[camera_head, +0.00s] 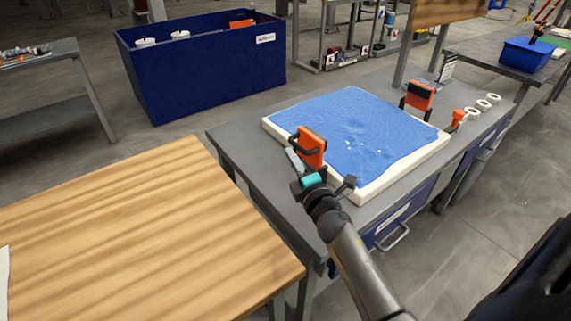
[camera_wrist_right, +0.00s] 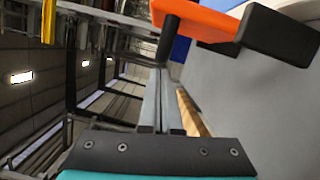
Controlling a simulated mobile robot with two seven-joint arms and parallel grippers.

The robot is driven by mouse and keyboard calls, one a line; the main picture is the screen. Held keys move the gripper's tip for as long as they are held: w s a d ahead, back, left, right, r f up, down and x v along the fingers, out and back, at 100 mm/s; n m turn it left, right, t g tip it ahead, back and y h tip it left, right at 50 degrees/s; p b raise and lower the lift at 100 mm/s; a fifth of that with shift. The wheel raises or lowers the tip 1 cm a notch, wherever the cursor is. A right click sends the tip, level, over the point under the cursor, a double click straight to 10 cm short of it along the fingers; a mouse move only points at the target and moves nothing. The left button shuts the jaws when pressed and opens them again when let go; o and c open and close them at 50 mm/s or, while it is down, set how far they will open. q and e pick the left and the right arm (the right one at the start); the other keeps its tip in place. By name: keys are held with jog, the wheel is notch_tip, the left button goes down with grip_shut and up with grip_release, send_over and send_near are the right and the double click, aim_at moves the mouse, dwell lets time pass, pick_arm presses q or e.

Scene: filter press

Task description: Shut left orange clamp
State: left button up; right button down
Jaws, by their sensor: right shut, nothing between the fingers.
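The left orange clamp (camera_head: 312,147) stands at the near left edge of the white-framed blue filter bed (camera_head: 350,125). Its orange plate is upright, tilted up off the blue surface, with a black handle on its left side. My right gripper (camera_head: 292,156) is shut and empty, just left of this clamp and close to its handle. In the right wrist view the two grey fingers (camera_wrist_right: 162,75) lie together, below the clamp's orange part (camera_wrist_right: 205,20) and black bars. Whether they touch the clamp, I cannot tell. My left gripper is not in view.
A second orange clamp (camera_head: 419,96) stands upright at the bed's far right. Several white rings (camera_head: 483,105) and a small orange piece (camera_head: 459,115) lie on the grey bench's right end. A wooden table (camera_head: 130,235) is at left; a blue bin (camera_head: 205,75) stands behind.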

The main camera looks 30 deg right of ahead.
jog(key=shift+d, duration=0.2)
jog(key=shift+r, duration=0.1)
jog(key=shift+d+r+m+p, duration=0.2)
jog(key=shift+r+m+p, duration=0.1)
jog(key=shift+p, duration=0.35)
